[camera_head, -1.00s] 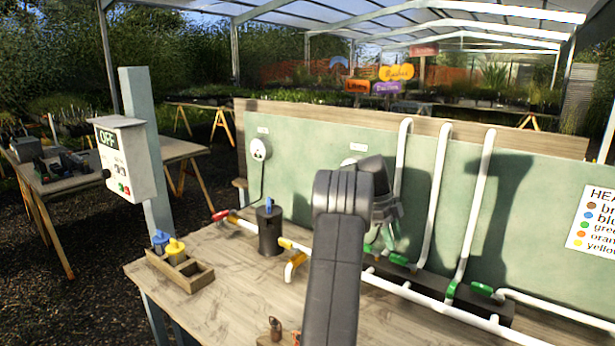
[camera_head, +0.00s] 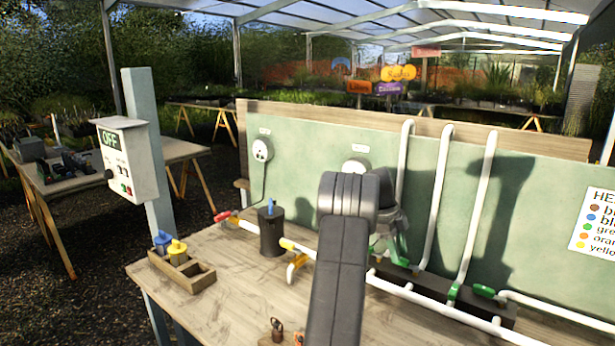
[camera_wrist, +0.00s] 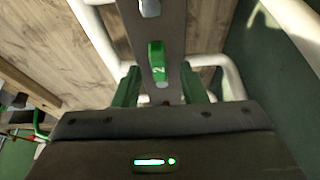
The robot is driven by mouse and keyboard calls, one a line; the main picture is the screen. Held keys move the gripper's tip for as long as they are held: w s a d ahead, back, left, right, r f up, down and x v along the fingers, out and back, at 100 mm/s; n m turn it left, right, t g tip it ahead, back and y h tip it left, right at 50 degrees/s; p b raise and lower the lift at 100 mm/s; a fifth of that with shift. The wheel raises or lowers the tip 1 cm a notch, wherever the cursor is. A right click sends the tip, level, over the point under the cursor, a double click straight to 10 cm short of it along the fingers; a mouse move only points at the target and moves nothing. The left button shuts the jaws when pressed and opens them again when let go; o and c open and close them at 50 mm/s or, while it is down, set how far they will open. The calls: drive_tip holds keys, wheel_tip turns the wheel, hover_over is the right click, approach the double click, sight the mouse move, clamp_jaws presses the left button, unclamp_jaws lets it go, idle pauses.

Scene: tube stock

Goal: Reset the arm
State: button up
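My arm rises from the bottom of the head view, and its dark upper joint hides most of my gripper, which hangs behind it near the green panel. In the wrist view my gripper (camera_wrist: 160,82) has its two green fingers apart with a clear gap between them. A green fitting (camera_wrist: 157,58) on a dark bar (camera_wrist: 172,20) shows between the fingers, beyond them. I see nothing held.
A wooden bench (camera_head: 215,305) carries a black cylinder (camera_head: 271,232), a wooden tray (camera_head: 206,279) with blue and yellow caps, and white pipes (camera_head: 437,190) against the green panel (camera_head: 320,180). A control box (camera_head: 127,165) reading OFF stands left. The bench's front left is clear.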

drive_tip(key=v, duration=1.2)
drive_tip(key=x, duration=1.4)
drive_tip(key=shift+s+a+n+b, duration=0.1)
drive_tip(key=shift+a+n+b, duration=0.1)
drive_tip(key=shift+n+b, duration=0.3)
drive_tip(key=shift+s+a+r+n+t+h+b, duration=0.2)
drive_tip(key=shift+s+n+t+h+b, duration=0.15)
drive_tip(key=shift+n, duration=0.45)
drive_tip(key=shift+a+r, duration=0.1)
